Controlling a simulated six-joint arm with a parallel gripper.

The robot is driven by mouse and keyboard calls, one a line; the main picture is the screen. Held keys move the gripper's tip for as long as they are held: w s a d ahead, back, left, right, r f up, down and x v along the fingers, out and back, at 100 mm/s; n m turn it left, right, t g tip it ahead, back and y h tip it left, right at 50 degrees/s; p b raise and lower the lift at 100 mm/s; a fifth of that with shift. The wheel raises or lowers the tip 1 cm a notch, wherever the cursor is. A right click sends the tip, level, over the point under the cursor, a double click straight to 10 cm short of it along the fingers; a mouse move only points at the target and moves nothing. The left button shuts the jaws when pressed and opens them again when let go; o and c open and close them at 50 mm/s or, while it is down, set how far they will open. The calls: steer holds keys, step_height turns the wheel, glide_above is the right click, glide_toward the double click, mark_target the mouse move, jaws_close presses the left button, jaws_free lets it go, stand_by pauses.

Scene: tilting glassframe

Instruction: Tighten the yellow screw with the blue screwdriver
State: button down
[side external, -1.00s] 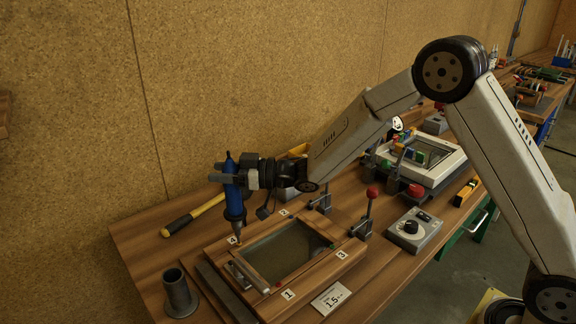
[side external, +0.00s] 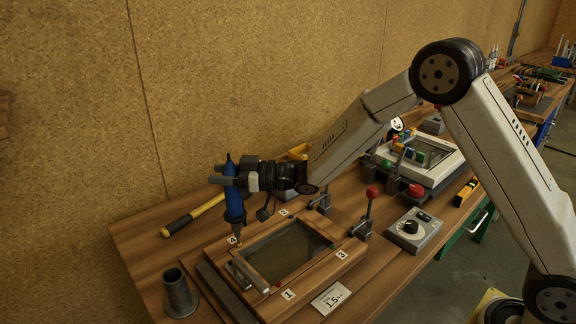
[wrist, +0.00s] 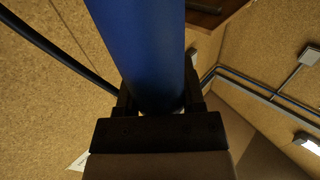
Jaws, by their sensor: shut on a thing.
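My gripper (side external: 240,182) is shut on the blue screwdriver (side external: 234,207), which stands nearly upright with its tip pointing down. The blue body also fills the upper middle of the wrist view (wrist: 142,50). The screwdriver's tip is at the far left corner of the wooden frame (side external: 318,269), close to the corner label. I cannot tell whether the tip touches anything. The yellow screw cannot be made out; the screwdriver's tip and the frame corner are too small to tell. The frame holds a dark glass pane (side external: 285,254).
A grey cup (side external: 180,294) stands left of the frame. A grey dial box (side external: 412,230) and a white device (side external: 425,160) are further right. A card (side external: 331,298) lies in front.

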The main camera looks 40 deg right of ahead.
steer(key=shift+f, duration=0.35)
stand_by(0.4)
steer(key=shift+r, duration=0.15)
stand_by(1.1)
steer(key=shift+r, duration=2.9)
steer(key=shift+a, duration=0.15)
